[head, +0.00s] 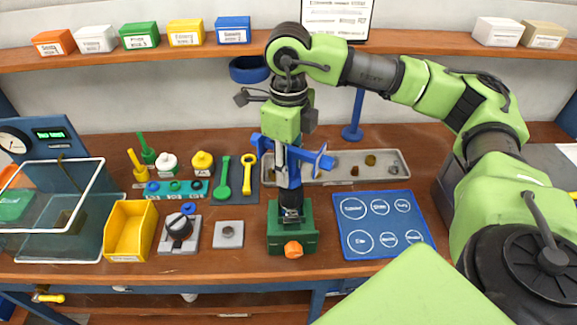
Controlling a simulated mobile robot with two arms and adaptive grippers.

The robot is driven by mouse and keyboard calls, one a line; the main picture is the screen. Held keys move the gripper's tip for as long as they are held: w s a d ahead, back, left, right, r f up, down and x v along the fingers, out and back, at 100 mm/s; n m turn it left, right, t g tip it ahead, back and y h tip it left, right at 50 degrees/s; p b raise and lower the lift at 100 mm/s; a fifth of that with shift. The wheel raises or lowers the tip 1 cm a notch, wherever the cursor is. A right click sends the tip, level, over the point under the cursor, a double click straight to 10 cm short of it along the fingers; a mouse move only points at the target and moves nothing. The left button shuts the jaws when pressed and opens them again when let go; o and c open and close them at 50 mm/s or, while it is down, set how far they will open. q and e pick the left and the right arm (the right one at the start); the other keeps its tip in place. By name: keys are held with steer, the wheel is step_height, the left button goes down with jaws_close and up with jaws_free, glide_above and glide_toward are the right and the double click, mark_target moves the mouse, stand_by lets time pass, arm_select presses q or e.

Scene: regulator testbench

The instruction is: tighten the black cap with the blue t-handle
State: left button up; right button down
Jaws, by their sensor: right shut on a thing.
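My right gripper (284,150) comes down from above at the middle of the bench and is shut on the blue T-handle (321,162). The blue bar sticks out on both sides of the fingers, and its shaft points down over the green vise (280,240). A dark part, which looks like the black cap (291,215), shows at the top of the vise below the shaft. I cannot tell whether the handle's lower end is seated on it, as the contact is small and partly hidden. My left gripper is not in view.
A blue mat (350,248) with white circles lies right of the vise. A grey tray (390,177) with small parts is behind. A yellow bin (112,245), a black-knobbed block (179,233) and a clear tank (92,205) stand left. Colored boxes line the shelf (190,50).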

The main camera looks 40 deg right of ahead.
steer(key=shift+f+b, duration=0.75)
steer(key=shift+b, duration=0.4)
stand_by(1.4)
stand_by(0.5)
steer(key=shift+m, duration=0.8)
steer(key=shift+d+m+b, duration=0.1)
steer(key=shift+m+b, duration=0.3)
steer(key=shift+m, duration=0.4)
steer(key=shift+m, duration=0.6)
